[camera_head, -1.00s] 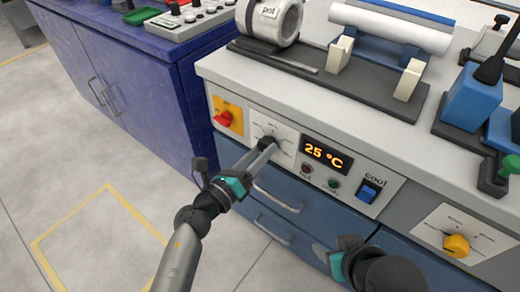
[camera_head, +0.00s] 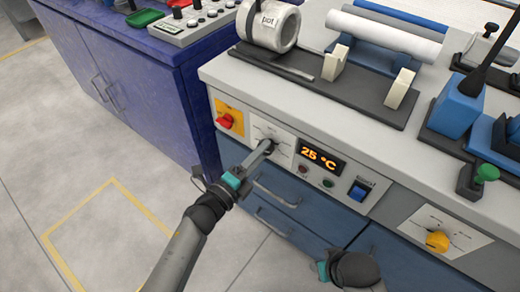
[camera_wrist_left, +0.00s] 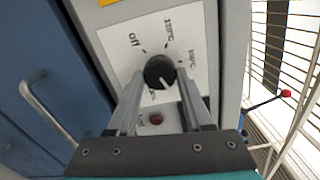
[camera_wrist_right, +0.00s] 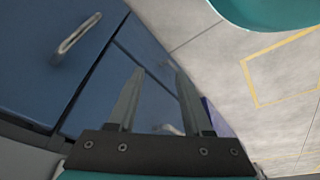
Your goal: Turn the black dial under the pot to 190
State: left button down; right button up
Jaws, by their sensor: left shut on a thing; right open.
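The black dial (camera_wrist_left: 160,71) sits on a white plate (camera_wrist_left: 112,45) printed with "off" and temperature marks too blurred to read surely. Its white pointer line faces the lower right in the left wrist view. My left gripper (camera_head: 266,148) is shut on the dial, with one finger on each side, also seen in the left wrist view (camera_wrist_left: 162,88). The pot (camera_head: 271,26) lies on its side on the bench above. The display (camera_head: 320,157) reads 25 °C. My right gripper (camera_wrist_right: 157,80) is open and empty, low in front of the blue drawers.
A red switch on a yellow plate (camera_head: 229,116) is left of the dial. Two small lamps and a blue rocker switch (camera_head: 361,190) are to its right. A yellow knob (camera_head: 437,241) is farther right. Blue drawers with handles (camera_head: 279,192) lie below. The floor at left is clear.

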pick_arm(q)
jog(key=shift+n+p, duration=0.35)
jog(key=shift+n, duration=0.55)
pick_arm(e)
jog(key=shift+s+f, duration=0.25)
jog(key=shift+f, duration=0.2)
jog(key=shift+s+f, duration=0.2)
jog(key=shift+f, duration=0.25)
pick_arm(q)
jog(key=shift+c, duration=1.5)
grip_release()
jog(key=p+v, duration=0.3)
jog(key=v, duration=1.2)
pick_arm(e)
jog(key=s+d+f, duration=0.2)
jog(key=s+f, duration=0.1)
jog(key=f, duration=0.3)
jog(key=shift+g, duration=0.4)
pick_arm(q)
jog(key=shift+a, duration=0.15)
